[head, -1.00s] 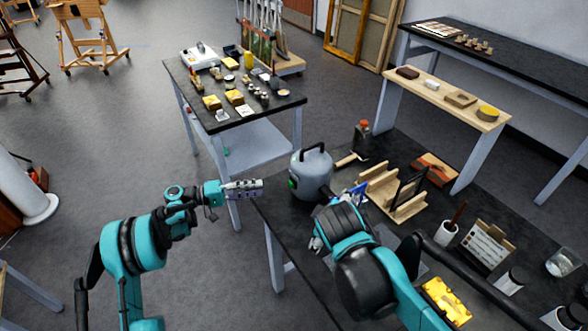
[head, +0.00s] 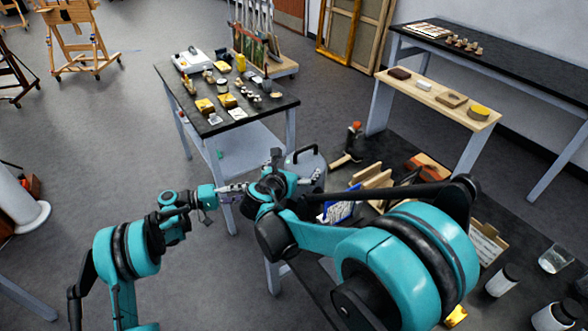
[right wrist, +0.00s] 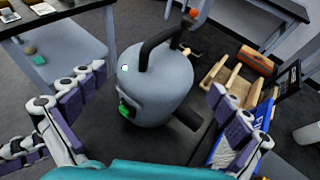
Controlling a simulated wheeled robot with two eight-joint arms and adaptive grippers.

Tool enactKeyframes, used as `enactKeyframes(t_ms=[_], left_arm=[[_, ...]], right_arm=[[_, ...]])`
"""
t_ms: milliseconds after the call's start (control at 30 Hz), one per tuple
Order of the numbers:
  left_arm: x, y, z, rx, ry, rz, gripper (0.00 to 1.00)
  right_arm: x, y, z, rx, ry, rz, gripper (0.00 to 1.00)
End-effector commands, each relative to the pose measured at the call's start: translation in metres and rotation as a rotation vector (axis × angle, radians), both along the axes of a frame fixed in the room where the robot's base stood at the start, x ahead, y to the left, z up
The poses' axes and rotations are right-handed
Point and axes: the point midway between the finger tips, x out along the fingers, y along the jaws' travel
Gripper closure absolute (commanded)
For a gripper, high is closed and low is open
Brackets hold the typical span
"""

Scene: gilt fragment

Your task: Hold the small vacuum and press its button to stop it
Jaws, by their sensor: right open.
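The small vacuum is a grey canister (right wrist: 160,95) with a black top handle and a green button (right wrist: 124,112) low on its left side in the right wrist view. In the head view the vacuum (head: 308,160) stands at the far left end of the dark bench, partly hidden by my right arm. My right gripper (head: 272,172) is open. In the right wrist view its fingers (right wrist: 155,84) appear on either side of the canister, with nothing held. My left gripper (head: 232,192) is left of the right one, beyond the bench edge; its finger gap is not clear.
Beside the vacuum on the bench are a bottle (head: 353,133), a wooden rack (head: 372,180) and a blue-edged item (head: 340,212). A side table (head: 205,128) with small objects stands behind.

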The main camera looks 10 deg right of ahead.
Motion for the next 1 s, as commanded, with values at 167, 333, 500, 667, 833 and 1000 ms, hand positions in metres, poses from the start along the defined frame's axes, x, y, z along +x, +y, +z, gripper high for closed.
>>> enactKeyframes(t_ms=[167, 333, 500, 667, 833, 1000], left_arm=[[0.000, 0.000, 0.000, 0.000, 0.000, 0.000, 0.66], [0.000, 0.000, 0.000, 0.000, 0.000, 0.000, 0.66], [0.000, 0.000, 0.000, 0.000, 0.000, 0.000, 0.66], [0.000, 0.000, 0.000, 0.000, 0.000, 0.000, 0.66], [0.000, 0.000, 0.000, 0.000, 0.000, 0.000, 0.66], [0.000, 0.000, 0.000, 0.000, 0.000, 0.000, 0.66]], right_arm=[[0.022, -0.018, -0.012, 0.002, 0.000, -0.003, 0.00], [0.037, -0.028, -0.019, 0.003, -0.001, -0.002, 0.00], [0.042, -0.032, -0.022, 0.003, 0.000, -0.001, 0.00], [0.042, -0.032, -0.022, 0.004, -0.001, -0.001, 0.00], [0.042, -0.032, -0.022, 0.004, -0.001, -0.001, 0.29], [0.042, -0.032, -0.022, 0.006, 0.000, -0.002, 0.74]])
